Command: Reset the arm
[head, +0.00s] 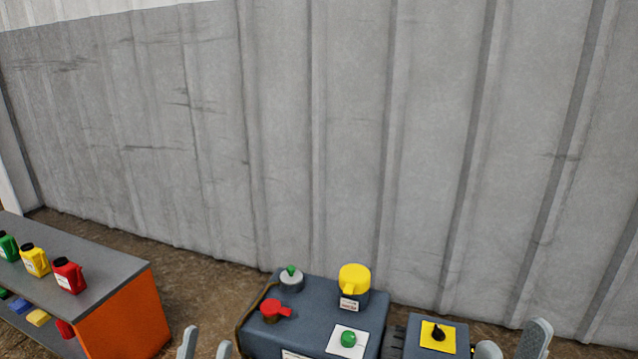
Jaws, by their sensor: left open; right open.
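My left gripper (204,346) shows only as two grey fingertips at the bottom edge, left of the dark blue machine (311,312). The fingers are apart with nothing seen between them. My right gripper (514,345) shows at the bottom right, just right of the dark box with the black knob (438,333). Its grey fingers are apart and nothing shows between them. Both arms are otherwise out of the picture.
The machine carries a red handle (275,310), a yellow cap (354,280), a green-topped valve (291,277) and a green button (348,339). An orange-sided shelf (129,315) with coloured bottles (68,275) stands at left. A corrugated wall (350,130) stands behind.

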